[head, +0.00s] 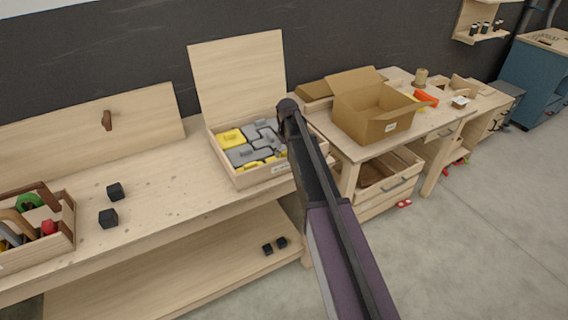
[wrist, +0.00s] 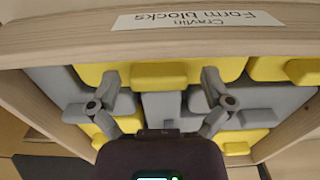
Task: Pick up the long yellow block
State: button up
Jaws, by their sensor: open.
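An open wooden box of form blocks (head: 262,177) holds yellow and grey blocks fitted together. In the wrist view, a long yellow block (wrist: 205,70) with a raised yellow grip lies along the labelled wall. A strip of yellow also shows at the box's front in the head view (head: 253,164). My gripper (wrist: 160,76) is open, its two fingertips on either side of the raised grip, with a gap at each side. I cannot tell its exact height above the block. In the head view my arm hides the gripper and the box's right part.
Other yellow blocks (wrist: 247,138) and grey blocks (wrist: 260,98) sit close around. The box's wooden wall (wrist: 60,40) is near the fingertips. A raised lid (head: 238,75) stands behind it. A cardboard box (head: 372,115) stands to the right; black cubes (head: 108,218) lie left.

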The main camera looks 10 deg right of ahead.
dwell(0.6)
jog(key=c, duration=1.2)
